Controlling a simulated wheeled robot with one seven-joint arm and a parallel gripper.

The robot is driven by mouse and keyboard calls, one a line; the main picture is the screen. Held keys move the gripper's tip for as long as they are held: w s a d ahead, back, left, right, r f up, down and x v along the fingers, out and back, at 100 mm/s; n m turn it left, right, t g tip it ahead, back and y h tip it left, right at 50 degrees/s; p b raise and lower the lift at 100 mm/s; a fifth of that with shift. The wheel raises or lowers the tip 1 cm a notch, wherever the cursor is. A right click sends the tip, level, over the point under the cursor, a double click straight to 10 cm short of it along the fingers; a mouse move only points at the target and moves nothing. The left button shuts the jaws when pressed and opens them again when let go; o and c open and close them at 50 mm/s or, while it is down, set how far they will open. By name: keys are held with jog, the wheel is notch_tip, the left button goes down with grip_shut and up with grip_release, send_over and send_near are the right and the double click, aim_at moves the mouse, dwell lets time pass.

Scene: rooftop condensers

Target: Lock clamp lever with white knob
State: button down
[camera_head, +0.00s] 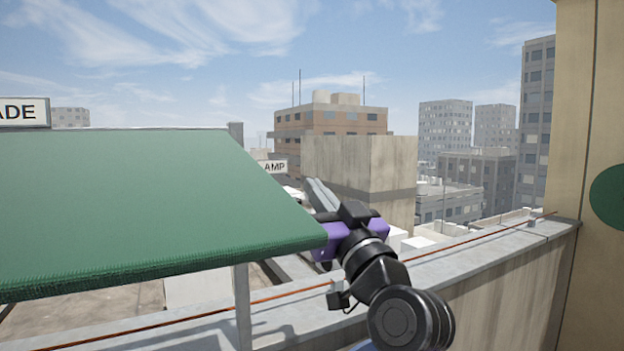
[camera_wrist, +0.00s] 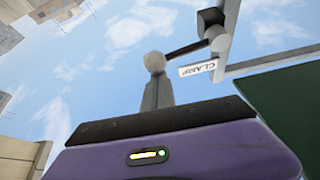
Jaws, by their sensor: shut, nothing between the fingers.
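The clamp lever (camera_wrist: 183,50) shows in the wrist view as a thin dark bar. It runs from the white knob (camera_wrist: 155,62) at its left end to a joint on the grey and black clamp (camera_wrist: 212,25). My gripper (camera_wrist: 157,90) is shut and empty. Its fingertips line up just under the knob in this view; I cannot tell whether they touch it. In the head view my gripper (camera_head: 318,188) reaches up and away past the green awning's right edge. The lever and knob cannot be made out there.
A white CLAMP sign (camera_wrist: 197,69) hangs beside the clamp; part of it shows in the head view (camera_head: 275,167). The green awning (camera_head: 130,200) fills the left, close to my gripper. A parapet (camera_head: 470,257) runs below my arm. A tan wall (camera_head: 575,130) stands right.

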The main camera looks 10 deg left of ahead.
jog(key=shift+f+m+t+h, duration=0.4)
jog(key=shift+f+m+h, duration=0.45)
jog(key=shift+f+m, duration=0.5)
jog(key=shift+f+m+t+h, duration=0.4)
jog(key=shift+f+m+h, duration=0.45)
jog(key=shift+f+m, duration=0.5)
jog(key=shift+a, duration=0.15)
notch_tip(320, 180, up, 4)
jog(key=d+p, duration=0.2)
jog(key=d, duration=0.1)
jog(key=a+b+v, duration=0.1)
jog(key=b+v, duration=0.2)
jog(key=v, duration=0.6)
jog(key=shift+s, duration=0.3)
jog(key=shift+d, duration=0.1)
